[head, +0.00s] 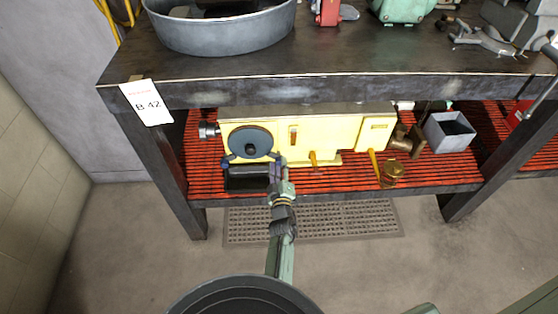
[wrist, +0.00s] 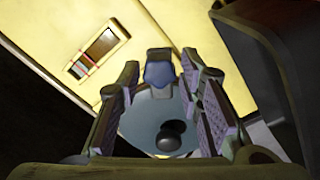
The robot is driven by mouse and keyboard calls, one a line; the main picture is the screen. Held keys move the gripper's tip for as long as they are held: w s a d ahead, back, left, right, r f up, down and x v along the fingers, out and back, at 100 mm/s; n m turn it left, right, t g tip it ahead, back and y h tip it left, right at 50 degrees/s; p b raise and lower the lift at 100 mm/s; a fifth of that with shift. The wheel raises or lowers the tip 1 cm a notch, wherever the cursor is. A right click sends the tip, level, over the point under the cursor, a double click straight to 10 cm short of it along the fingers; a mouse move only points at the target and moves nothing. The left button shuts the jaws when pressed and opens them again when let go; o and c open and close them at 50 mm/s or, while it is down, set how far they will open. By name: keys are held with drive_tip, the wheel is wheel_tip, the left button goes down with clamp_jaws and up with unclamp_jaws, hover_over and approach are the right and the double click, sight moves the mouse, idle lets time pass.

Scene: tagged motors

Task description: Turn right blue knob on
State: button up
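A blue-grey round disc (head: 250,141) with a black knob (head: 251,149) sits on the left part of a yellow machine (head: 335,131). In the wrist view the disc (wrist: 145,128) and black knob (wrist: 168,137) show between the fingers of my gripper (wrist: 159,75). The fingers are spread apart and hold nothing visible. In the head view my gripper (head: 252,160) is at the disc's lower edge; contact cannot be told. A blue-tipped block (wrist: 159,72) shows between the fingertips; I cannot tell whether it is gripper or machine. No separate blue knob is clear.
The machine stands on a red slatted shelf (head: 330,183) below a dark workbench top (head: 340,60). A dark box (head: 246,180) is just below the disc. A grey bin (head: 448,131) and brass parts (head: 391,174) are to the right. The bench legs (head: 165,170) flank the opening.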

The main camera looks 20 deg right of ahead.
drive_tip(key=v, duration=0.8)
drive_tip(key=shift+s, duration=0.4)
drive_tip(key=shift+c, duration=0.3)
